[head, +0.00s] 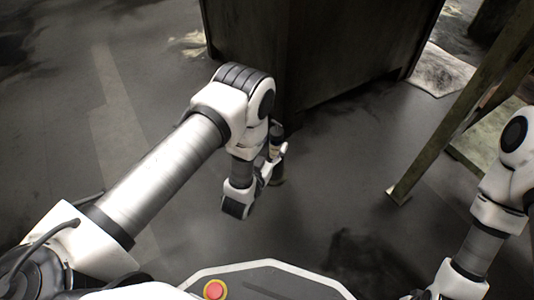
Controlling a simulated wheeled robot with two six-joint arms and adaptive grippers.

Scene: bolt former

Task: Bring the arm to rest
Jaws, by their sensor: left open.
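My left arm reaches in from the left and bends down at its elbow. My left gripper (278,165) is beyond the wrist, in front of the dark cabinet, partly hidden by my own wrist links. It is open, and I see nothing held in it. My right arm shows at the right edge, its upper part cut off by the frame. The right gripper is not in view.
A large dark metal cabinet (315,50) stands at the top centre, close behind my left gripper. A rusty metal frame (450,125) with a leg on the floor stands at the right. The grey floor (310,220) between them is clear.

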